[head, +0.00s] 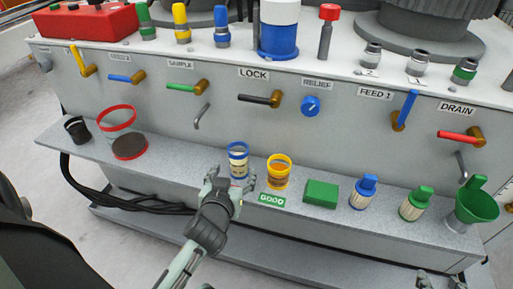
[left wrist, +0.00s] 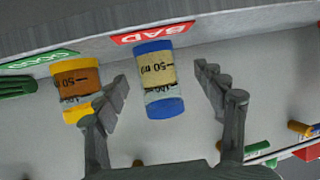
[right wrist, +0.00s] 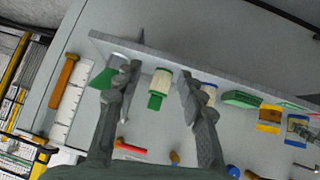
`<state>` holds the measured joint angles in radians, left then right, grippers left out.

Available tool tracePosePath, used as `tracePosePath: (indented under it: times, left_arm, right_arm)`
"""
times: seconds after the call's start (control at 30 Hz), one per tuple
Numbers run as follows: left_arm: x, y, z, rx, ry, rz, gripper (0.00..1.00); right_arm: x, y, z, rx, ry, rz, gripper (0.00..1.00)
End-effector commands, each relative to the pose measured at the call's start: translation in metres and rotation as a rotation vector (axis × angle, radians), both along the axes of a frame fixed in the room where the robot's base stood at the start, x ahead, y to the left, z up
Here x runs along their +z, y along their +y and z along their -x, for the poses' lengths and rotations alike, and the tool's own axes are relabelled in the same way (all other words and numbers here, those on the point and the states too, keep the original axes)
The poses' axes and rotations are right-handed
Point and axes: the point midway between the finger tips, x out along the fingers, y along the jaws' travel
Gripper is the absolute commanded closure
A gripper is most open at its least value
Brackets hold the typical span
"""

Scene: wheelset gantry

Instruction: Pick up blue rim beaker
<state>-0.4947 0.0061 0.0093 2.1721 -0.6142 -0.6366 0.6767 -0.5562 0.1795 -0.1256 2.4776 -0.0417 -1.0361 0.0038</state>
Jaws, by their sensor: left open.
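The blue rim beaker (head: 238,160) stands on the grey ledge, a clear beaker with blue bands at rim and base and pale yellow contents. In the left wrist view the blue rim beaker (left wrist: 159,82) lies between the spread fingers, with gaps on both sides. My left gripper (head: 230,180) is open just in front of it. My right gripper (head: 440,281) is at the lower right edge of the head view. In the right wrist view its fingers (right wrist: 161,72) are spread, with a green-capped bottle (right wrist: 160,85) seen between them.
A yellow rim beaker (head: 279,172) stands close right of the blue one, behind a green GOOD label (head: 271,199). A green block (head: 321,193), a blue-capped bottle (head: 363,191) and a green funnel (head: 476,203) stand further right. A red-rimmed container (head: 117,118) is at left.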

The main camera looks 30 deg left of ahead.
Motion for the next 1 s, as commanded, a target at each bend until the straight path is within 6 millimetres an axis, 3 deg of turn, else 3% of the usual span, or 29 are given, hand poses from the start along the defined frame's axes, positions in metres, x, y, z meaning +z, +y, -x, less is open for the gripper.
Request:
tracePosePath:
  times: [0.17,0.7,1.0]
  left_arm:
    - [0.001,0.002,-0.004,0.004,-0.017,0.001,0.30]
    - [-0.022,0.022,-0.065,0.002,-0.015,0.000,0.30]
    - [-0.025,0.024,-0.068,0.003,-0.014,0.002,0.30]
  right_arm:
    - [0.005,0.002,0.000,0.004,-0.017,-0.006,0.60]
    - [0.025,0.023,-0.016,0.042,-0.146,-0.055,0.60]
    - [0.028,0.025,-0.017,0.045,-0.159,-0.060,0.60]
